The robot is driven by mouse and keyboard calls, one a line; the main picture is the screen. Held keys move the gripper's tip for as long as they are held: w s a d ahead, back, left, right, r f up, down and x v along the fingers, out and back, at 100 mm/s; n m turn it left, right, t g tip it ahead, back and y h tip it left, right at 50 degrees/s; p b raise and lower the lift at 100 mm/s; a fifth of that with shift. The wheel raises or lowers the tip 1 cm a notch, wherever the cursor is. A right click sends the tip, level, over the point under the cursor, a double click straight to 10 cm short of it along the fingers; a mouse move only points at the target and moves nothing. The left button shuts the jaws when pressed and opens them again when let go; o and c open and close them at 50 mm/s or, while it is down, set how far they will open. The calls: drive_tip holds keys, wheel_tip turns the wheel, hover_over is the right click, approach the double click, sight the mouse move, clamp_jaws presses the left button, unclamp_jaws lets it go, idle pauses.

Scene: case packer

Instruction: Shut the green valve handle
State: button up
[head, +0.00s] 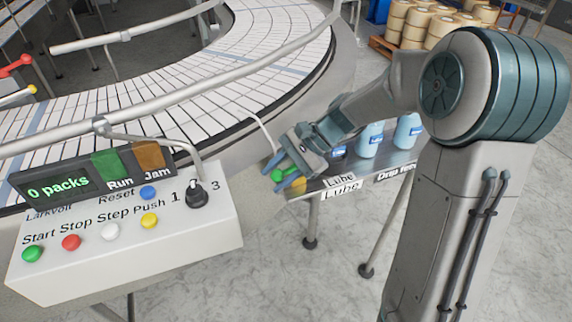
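My gripper (277,175) reaches down and left over the near end of the lube shelf, in the middle of the head view. Its two blue fingers stand apart. A small rounded green piece (279,176) shows between or just behind the fingers, with a gap to the upper finger. I cannot tell whether the fingers touch it, or whether it is the valve handle. A red lever handle (15,66) and a yellow one (18,97) are at the far left edge. No green lever is visible beside them.
The control box (125,250) with coloured buttons stands at the lower left. The curved conveyor (200,75) and its rail lie behind it. Pale blue bottles (370,139) stand on the labelled shelf. Tape rolls (420,20) sit on a pallet. Floor is clear around the shelf legs.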

drive_tip(key=b+v, duration=0.1)
drive_tip(key=v, duration=1.2)
drive_tip(key=shift+d+r, duration=0.2)
drive_tip(key=shift+r, duration=0.1)
